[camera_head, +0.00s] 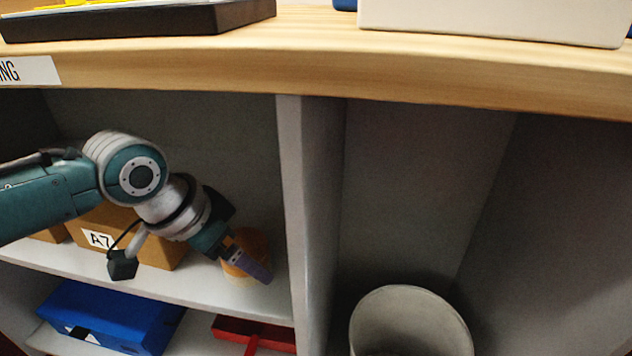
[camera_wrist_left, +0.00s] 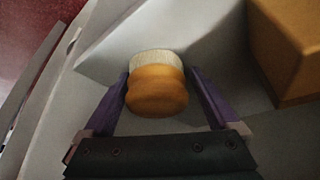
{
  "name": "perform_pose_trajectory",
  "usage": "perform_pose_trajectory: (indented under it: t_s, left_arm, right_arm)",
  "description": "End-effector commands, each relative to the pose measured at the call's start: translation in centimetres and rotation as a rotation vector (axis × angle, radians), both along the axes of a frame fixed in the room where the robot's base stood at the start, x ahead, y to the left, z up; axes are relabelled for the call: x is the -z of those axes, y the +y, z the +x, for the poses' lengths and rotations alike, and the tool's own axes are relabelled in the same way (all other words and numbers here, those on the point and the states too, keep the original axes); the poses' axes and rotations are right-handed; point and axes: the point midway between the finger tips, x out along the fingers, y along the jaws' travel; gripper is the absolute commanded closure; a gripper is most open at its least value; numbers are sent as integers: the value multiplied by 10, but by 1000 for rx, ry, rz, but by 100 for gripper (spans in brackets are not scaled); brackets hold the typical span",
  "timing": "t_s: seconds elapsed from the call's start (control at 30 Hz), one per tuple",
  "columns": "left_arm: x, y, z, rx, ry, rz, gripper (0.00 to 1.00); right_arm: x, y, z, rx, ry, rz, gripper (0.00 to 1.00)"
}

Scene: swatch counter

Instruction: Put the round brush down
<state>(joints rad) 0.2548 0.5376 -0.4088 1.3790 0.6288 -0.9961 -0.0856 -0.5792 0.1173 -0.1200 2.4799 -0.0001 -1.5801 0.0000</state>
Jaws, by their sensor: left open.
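The round brush (camera_wrist_left: 157,90) has an orange-brown rounded handle and pale bristles. In the left wrist view it lies between the two purple fingers of my left gripper (camera_wrist_left: 163,98), which is open, with the fingers on either side of it. In the head view the brush (camera_head: 247,246) is at the right end of the upper shelf (camera_head: 190,283), against or near the upright divider, partly hidden behind my left gripper (camera_head: 250,262). Its bristle end appears to be at the shelf surface; exact contact cannot be told. My right gripper is not in view.
A brown box (camera_head: 150,248) labelled A7 stands left of the brush. A grey divider (camera_head: 305,200) rises to its right. A blue box (camera_head: 110,315) and a red tray (camera_head: 255,332) are below. A grey bin (camera_head: 410,318) stands right. The wooden counter (camera_head: 320,65) overhangs.

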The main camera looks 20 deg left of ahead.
Motion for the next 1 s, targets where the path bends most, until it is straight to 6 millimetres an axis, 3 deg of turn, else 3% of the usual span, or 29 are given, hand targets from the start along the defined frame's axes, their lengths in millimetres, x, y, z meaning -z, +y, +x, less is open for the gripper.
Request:
perform_pose_trajectory:
  t_s: [0.07,0.27,0.6,0.87,0.93,1.0]
  left_arm:
    - [0,-2,-4,4,14,0,0]
    - [-39,3,-16,4,10,1,0]
    - [-33,28,-91,2,13,0,0]
    - [-31,39,-123,2,7,0,0]
    - [-31,35,-128,7,9,-5,0]
    - [-33,15,-136,29,20,-18,0]
  right_arm:
    - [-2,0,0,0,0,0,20]
    - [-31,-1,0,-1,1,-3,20]
    - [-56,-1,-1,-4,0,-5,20]
    - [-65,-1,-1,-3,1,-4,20]
    - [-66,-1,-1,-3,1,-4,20]
    - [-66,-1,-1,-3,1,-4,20]
